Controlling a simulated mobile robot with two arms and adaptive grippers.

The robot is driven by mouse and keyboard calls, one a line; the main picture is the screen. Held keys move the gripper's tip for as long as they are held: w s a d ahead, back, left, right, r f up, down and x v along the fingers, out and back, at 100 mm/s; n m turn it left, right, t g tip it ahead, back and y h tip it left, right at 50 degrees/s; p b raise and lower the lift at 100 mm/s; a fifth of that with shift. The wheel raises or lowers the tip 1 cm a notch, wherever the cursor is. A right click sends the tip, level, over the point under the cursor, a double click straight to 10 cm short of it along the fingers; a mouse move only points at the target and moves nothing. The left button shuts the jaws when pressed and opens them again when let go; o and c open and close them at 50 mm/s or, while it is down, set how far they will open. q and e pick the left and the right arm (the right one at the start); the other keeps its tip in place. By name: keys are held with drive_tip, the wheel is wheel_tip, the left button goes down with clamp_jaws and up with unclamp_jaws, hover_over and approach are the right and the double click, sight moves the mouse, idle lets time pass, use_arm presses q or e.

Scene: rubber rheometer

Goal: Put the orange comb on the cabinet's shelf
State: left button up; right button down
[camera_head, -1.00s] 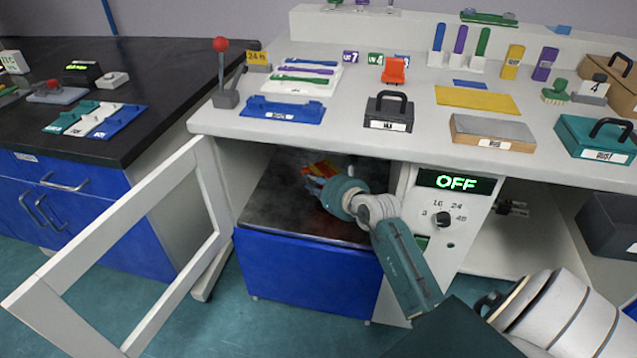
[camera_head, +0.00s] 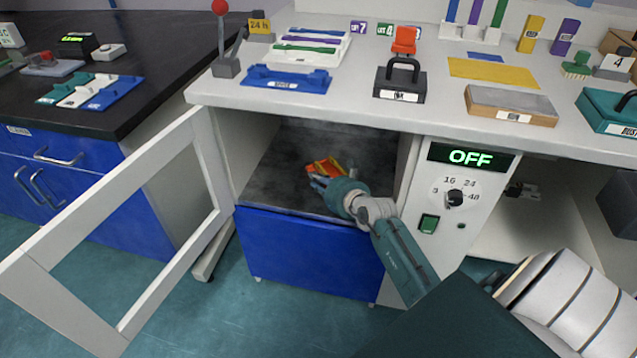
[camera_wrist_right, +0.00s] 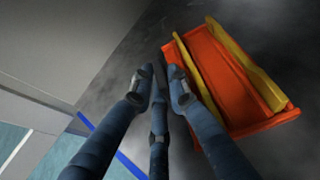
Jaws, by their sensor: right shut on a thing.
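The orange comb (camera_head: 325,168), with yellow strips, is inside the open cabinet, over the dark shelf (camera_head: 275,196). In the right wrist view the comb (camera_wrist_right: 232,85) lies to the right of my fingers, against the right-hand fingertip. My right gripper (camera_head: 318,181) reaches into the cabinet, and its blue-grey fingers (camera_wrist_right: 163,80) are close together. It is shut on the comb; the gripped part is hard to see between the fingertips. The comb is close to the shelf surface; I cannot tell if it touches. My left gripper is not in view.
The white-framed cabinet door (camera_head: 108,240) stands open to the left. The control panel (camera_head: 462,195) reading OFF is right of the opening. The bench top (camera_head: 350,120) above holds several trays and tools. The shelf is bare around the comb.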

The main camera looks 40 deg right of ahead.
drive_tip(key=shift+r, duration=0.1)
drive_tip(key=c, duration=2)
unclamp_jaws()
